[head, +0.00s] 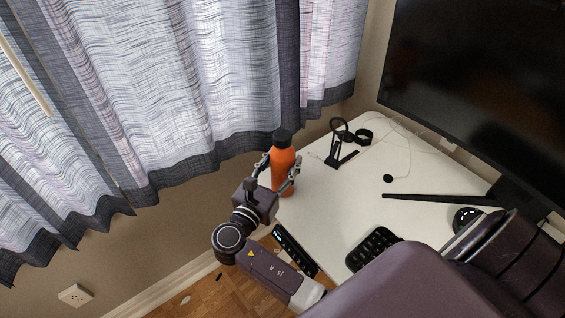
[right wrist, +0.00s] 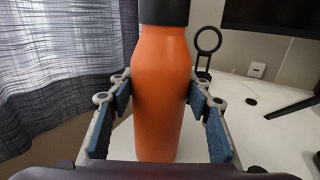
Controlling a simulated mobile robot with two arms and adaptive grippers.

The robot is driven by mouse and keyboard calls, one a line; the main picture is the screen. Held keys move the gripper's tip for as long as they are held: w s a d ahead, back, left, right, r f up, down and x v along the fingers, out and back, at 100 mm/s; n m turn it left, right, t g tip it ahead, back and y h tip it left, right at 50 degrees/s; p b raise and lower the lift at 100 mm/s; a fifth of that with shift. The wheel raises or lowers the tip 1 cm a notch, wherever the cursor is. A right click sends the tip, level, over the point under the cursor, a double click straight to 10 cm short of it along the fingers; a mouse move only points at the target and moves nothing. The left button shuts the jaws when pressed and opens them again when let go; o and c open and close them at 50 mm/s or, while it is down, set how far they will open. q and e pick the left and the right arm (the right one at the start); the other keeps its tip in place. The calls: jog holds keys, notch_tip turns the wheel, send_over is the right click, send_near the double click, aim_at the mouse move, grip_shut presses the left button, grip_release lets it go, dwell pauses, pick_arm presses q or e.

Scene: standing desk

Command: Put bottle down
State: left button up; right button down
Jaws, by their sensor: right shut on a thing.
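An orange bottle (head: 283,165) with a black cap is upright at the left end of the white desk (head: 340,205). My right gripper (head: 279,173) is shut on the bottle, one finger on each side of its body. In the right wrist view the bottle (right wrist: 162,85) stands between the two blue-padded fingers of the gripper (right wrist: 162,100), and its cap is cut off by the top edge. The base appears at or very near the desk top; I cannot tell whether it touches. My left gripper does not show.
A black stand with a ring (head: 340,145) is just right of the bottle. A monitor (head: 480,80) and its dark base bar (head: 440,199) are at the right. A black keypad (head: 373,248) lies near the front edge. Curtains (head: 200,90) hang behind. The desk's middle is mostly clear.

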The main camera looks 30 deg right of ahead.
jog(key=shift+f, duration=0.15)
jog(key=c, duration=1)
grip_release()
jog(key=shift+f, duration=0.1)
jog(key=p+v, duration=0.3)
jog(key=v, duration=0.9)
jog(key=shift+a+p, duration=0.15)
jog(key=shift+p, duration=0.15)
